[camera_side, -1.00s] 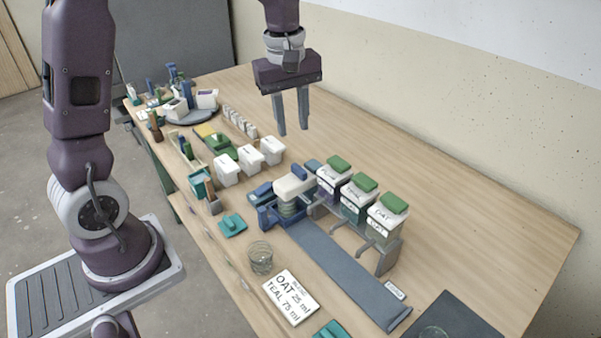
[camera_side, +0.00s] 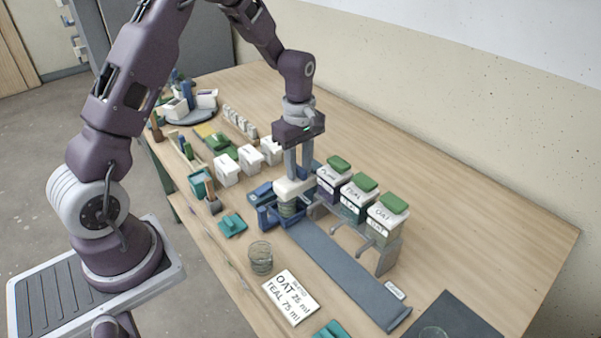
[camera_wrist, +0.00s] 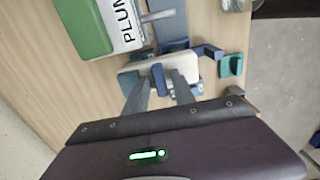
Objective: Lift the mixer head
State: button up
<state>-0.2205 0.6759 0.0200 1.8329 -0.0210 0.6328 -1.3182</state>
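The mixer head (camera_side: 291,188) is a cream block on a blue stand, above a coiled grey-green part. In the wrist view the cream mixer head (camera_wrist: 128,78) carries a blue handle (camera_wrist: 158,80) on top. My gripper (camera_side: 298,176) points straight down over the head, its fingertips at the head's top. In the wrist view my gripper (camera_wrist: 161,78) has one finger on each side of the blue handle, with narrow gaps showing, so it looks open around it. The fingertips' exact contact is hard to see.
Buckets with green lids, labelled plum (camera_side: 331,180), teal (camera_side: 358,197) and oat (camera_side: 386,217), stand close on the right. A clear beaker (camera_side: 260,258) and a recipe card (camera_side: 290,297) are in front. White tubs (camera_side: 226,169) stand behind left.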

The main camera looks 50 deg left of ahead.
grip_shut()
jog(key=shift+r, duration=3.05)
jog(key=shift+o, duration=0.2)
grip_release()
notch_tip(320, 180, up, 7)
